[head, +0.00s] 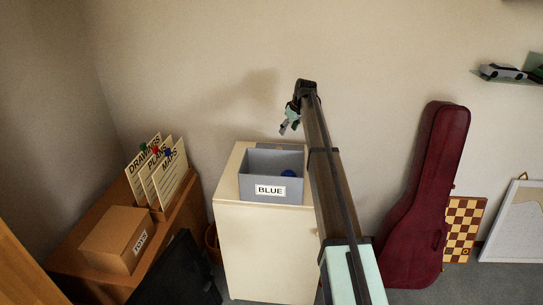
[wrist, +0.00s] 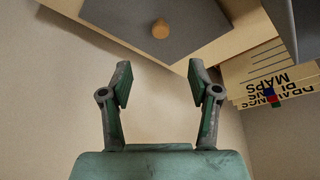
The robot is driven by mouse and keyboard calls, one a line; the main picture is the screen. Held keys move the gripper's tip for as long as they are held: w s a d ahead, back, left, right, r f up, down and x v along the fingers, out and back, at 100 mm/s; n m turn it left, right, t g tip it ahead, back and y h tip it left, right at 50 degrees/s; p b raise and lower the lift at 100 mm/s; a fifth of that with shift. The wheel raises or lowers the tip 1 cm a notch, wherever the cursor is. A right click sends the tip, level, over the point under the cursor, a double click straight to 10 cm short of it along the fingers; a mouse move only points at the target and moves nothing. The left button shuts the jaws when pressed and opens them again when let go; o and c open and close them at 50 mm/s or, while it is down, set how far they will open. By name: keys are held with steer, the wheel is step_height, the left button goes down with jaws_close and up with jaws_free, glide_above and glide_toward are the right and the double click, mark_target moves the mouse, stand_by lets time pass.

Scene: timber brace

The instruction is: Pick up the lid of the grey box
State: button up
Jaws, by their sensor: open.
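The grey box (head: 254,162) stands open on the cream cabinet, with a "BLUE" label on its front and a round blue thing inside. In the wrist view, the flat grey lid (wrist: 205,22) with a round wooden knob (wrist: 160,29) lies on the cabinet top beside the box wall (wrist: 308,28). In the head view the lid is mostly hidden behind the box. My gripper (head: 288,127) is above and behind the box, to the right. In the wrist view my gripper (wrist: 160,84) is open and empty, its fingers apart from the knob and lid.
The cream cabinet (head: 267,245) carries the box. To the left, a wooden unit (head: 75,262) holds a cardboard box (head: 118,236) and upright card files (head: 160,178). A dark red instrument case (head: 428,190) leans at the right. The wall is close behind the cabinet.

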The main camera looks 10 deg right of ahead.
steer(key=p, duration=0.2)
glide_toward(279, 148)
steer(key=x, duration=0.4)
steer(key=shift+s+d+f, duration=0.1)
steer(key=shift+f, duration=0.35)
steer(key=shift+a+p+x, duration=0.2)
steer(key=shift+p+x, duration=0.65)
steer(key=shift+x, duration=1.9)
steer(key=shift+r, duration=0.15)
jaws_close()
